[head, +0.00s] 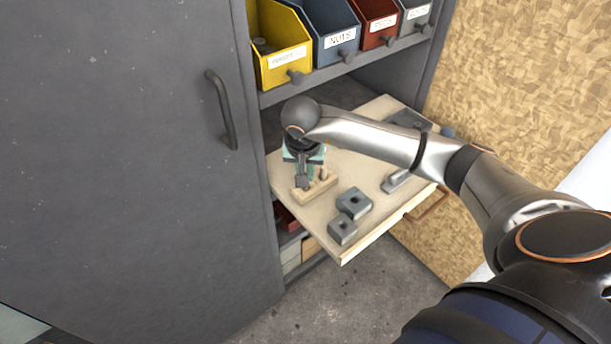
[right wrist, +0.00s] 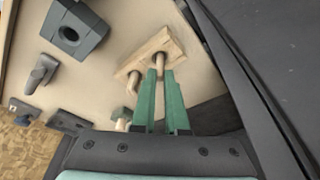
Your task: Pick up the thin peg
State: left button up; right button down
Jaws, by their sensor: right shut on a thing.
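A small wooden block (head: 319,188) with upright pegs stands on the pale pull-out board. My right gripper (head: 304,178) reaches down over its left end. In the right wrist view the green fingers (right wrist: 161,74) are closed around a slim wooden peg (right wrist: 159,62), which still stands at the wooden block (right wrist: 150,48). A second wooden peg (right wrist: 132,82) stands beside it, outside the fingers. I cannot tell from the pictures how deep the held peg sits. My left gripper is in neither view.
More grey metal parts (head: 396,181) lie farther right. A grey cabinet door (head: 140,150) stands close on the left. Labelled bins (head: 283,62) fill the shelf above.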

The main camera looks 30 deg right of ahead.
notch_tip(320, 180, up, 3)
jog(key=shift+w+f, duration=0.1)
jog(key=shift+f, duration=0.1)
jog(key=s+a+r, duration=0.2)
jog(key=s+r, duration=0.7)
jog(key=s, duration=0.5)
jog(key=shift+a+r, duration=0.25)
jog(key=shift+r, duration=0.15)
jog(key=shift+w+f, duration=0.1)
jog(key=shift+w, duration=0.15)
